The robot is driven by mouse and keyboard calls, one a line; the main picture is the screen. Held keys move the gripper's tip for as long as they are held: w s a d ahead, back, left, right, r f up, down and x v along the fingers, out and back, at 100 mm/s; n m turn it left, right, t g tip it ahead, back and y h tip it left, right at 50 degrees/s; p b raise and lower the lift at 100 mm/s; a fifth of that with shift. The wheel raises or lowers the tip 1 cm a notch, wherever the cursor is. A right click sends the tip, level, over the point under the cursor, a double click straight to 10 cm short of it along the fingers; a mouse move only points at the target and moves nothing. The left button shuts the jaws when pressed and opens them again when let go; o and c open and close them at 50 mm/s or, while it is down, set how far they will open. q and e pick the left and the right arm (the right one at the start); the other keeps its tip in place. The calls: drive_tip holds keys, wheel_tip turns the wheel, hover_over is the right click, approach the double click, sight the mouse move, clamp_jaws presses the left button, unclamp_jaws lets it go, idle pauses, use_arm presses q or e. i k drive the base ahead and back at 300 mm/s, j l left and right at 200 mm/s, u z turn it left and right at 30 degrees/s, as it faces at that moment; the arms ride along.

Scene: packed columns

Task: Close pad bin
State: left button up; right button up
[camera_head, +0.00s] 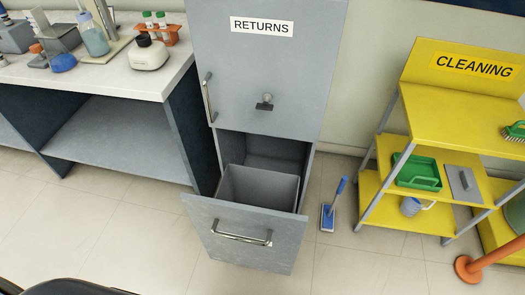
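A tall grey cabinet (262,80) marked RETURNS stands in the middle. Its lower front (240,236) with a horizontal metal handle is pulled out toward me and leans outward at the top. Behind this front is a grey bin (259,187), open at the top; I see no pads in it, but its bottom is hidden. A dark opening in the cabinet shows above and behind the bin. The upper door has a vertical handle at its left and a small knob, and looks shut. Neither of my grippers shows.
A white-topped bench (110,80) with bottles and lab items stands at the left. A yellow CLEANING shelf (450,115) is at the right. Front floor is clear.

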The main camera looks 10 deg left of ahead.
sight(252, 221)
drive_tip(key=k+l, duration=0.2)
drive_tip(key=k, duration=0.3)
drive_tip(key=k+l, duration=0.15)
drive_tip(key=k, duration=0.3)
drive_tip(key=k+l, duration=0.2)
drive_tip(key=k, duration=0.3)
